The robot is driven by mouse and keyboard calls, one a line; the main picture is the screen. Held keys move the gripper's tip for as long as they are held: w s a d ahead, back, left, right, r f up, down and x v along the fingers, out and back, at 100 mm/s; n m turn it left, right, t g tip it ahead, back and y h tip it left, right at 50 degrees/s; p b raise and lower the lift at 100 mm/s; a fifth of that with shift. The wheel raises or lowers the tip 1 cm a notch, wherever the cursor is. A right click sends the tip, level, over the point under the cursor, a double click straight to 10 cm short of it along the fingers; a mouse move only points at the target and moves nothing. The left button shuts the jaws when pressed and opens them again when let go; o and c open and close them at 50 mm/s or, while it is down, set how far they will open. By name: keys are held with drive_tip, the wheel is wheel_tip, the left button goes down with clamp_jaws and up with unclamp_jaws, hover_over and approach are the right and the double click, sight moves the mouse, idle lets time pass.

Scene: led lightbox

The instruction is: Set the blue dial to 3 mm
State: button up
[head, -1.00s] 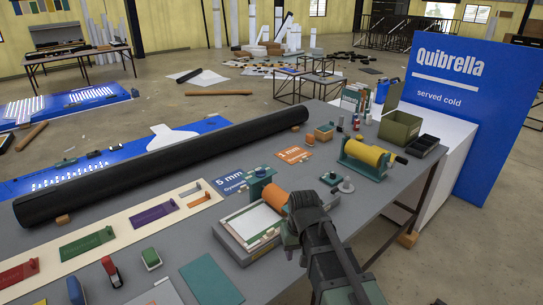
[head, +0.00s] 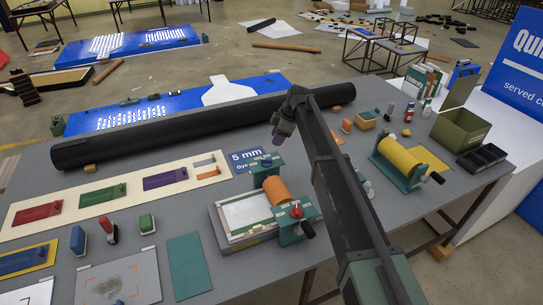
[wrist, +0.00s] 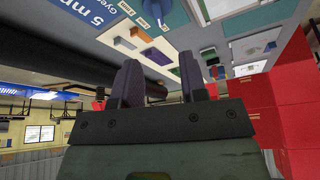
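A press with an orange roller (head: 277,190) stands on the grey table (head: 348,240) between two teal end blocks. A red dial (head: 297,211) sits on its near block. On its far block (head: 264,166) is a small dark bluish knob, which may be the blue dial; its marks are too small to read. My gripper (head: 281,124) is raised above and beyond the far block, near the black roll, touching neither. In the wrist view, its two dark purple fingers (wrist: 161,82) stand apart with nothing between them.
A long black roll (head: 190,132) lies along the table's back. A "5 mm" card (head: 248,156) lies near the press. A yellow roller (head: 398,157) stands to the right, with a green box (head: 462,130) beyond. Stamps (head: 107,229) stand at left front.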

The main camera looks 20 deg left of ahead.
sight(267, 159)
drive_tip(key=b+x, duration=0.6)
drive_tip(key=x, duration=0.1)
drive_tip(key=b+x, duration=0.4)
drive_tip(key=shift+w+d+f, duration=0.1)
drive_tip(key=shift+w+d, duration=0.1)
drive_tip(key=shift+d, duration=0.05)
drive_tip(key=shift+c, duration=0.4)
clamp_jaws()
